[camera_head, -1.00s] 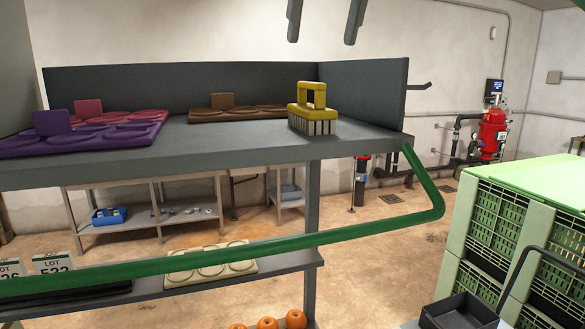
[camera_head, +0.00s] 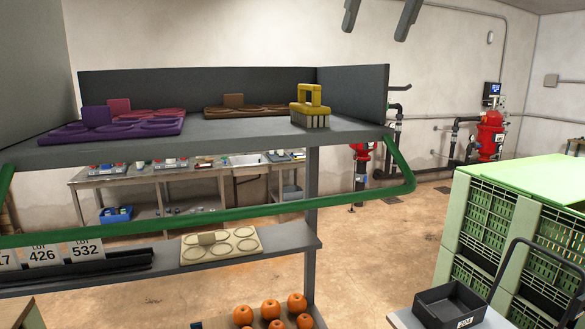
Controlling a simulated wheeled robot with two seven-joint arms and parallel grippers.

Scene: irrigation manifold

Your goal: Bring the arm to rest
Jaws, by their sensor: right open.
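My right gripper (camera_head: 374,35) shows at the top of the head view as two dark grey fingers hanging down. They are spread apart, with only the wall seen between them and nothing held. The gripper appears up and to the right of the yellow brush-like block (camera_head: 311,108), which stands on the upper grey shelf (camera_head: 225,138), clear of the fingers. The rest of the right arm is out of the picture. My left gripper is not in view.
Purple (camera_head: 115,127) and brown (camera_head: 245,111) moulded trays lie on the shelf. A green rail (camera_head: 250,212) runs across its front. Below are a cream tray (camera_head: 221,246) and oranges (camera_head: 270,309). Green crates (camera_head: 490,215) and a black bin (camera_head: 449,304) stand at right.

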